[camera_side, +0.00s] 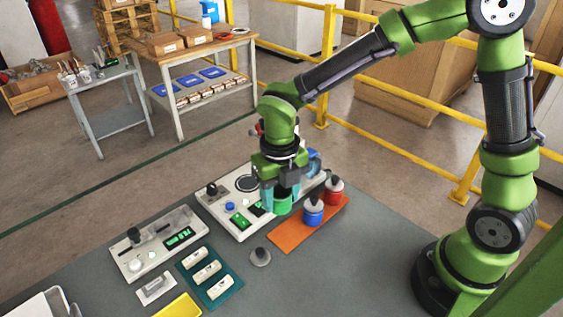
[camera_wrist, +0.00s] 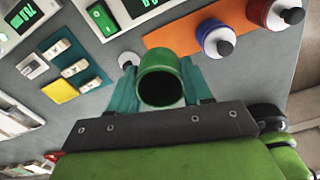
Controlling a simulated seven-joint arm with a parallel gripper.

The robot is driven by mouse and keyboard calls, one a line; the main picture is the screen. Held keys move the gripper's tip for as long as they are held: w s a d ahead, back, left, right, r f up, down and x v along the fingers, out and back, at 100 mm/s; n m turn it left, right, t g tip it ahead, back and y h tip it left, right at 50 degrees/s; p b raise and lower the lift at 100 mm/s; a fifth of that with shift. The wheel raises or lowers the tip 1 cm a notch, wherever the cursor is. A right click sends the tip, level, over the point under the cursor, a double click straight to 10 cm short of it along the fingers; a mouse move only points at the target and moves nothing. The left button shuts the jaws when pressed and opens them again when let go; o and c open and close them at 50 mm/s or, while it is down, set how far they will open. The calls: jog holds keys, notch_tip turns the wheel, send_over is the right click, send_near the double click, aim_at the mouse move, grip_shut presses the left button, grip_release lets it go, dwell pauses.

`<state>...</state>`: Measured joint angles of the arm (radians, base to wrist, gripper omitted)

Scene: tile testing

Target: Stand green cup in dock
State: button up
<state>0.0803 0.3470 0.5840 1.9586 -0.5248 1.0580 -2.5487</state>
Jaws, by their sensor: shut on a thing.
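The green cup (camera_side: 283,205) is between the teal fingers of my gripper (camera_side: 279,196), which is shut on it. In the wrist view the green cup (camera_wrist: 160,64) shows its dark open mouth toward the camera, with a finger of my gripper (camera_wrist: 160,82) on each side. In the side view the cup is over the right part of a pale tester panel (camera_side: 218,211), beside the orange mat. I cannot tell whether its base touches anything. A dark-ringed round pad (camera_side: 246,183) on that panel may be the dock; I cannot tell for sure.
An orange mat (camera_side: 283,242) holds a blue container (camera_side: 313,214) and a red container (camera_side: 334,195), close right of the cup. A grey knobbed disc (camera_side: 260,257) lies in front. A second panel (camera_side: 147,262) and a teal tray (camera_side: 228,291) stand left.

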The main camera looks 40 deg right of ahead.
aim_at(248, 183)
jog(key=w+m, duration=0.1)
jog(key=w, duration=0.2)
jog(key=w+m, duration=0.1)
jog(key=w, duration=0.2)
jog(key=w+f, duration=0.1)
jog(key=w, duration=0.2)
jog(key=shift+d+m, duration=0.35)
jog(key=shift+m, duration=0.05)
jog(key=w+d+r+m, duration=0.1)
jog(key=w+d+m, duration=0.2)
jog(key=w, duration=0.4)
jog(key=shift+s+f, duration=0.15)
jog(key=shift+f, duration=2.75)
jog(key=shift+f, duration=0.3)
jog(key=o, duration=1.2)
jog(key=shift+o, duration=0.7)
jog(key=o, duration=0.3)
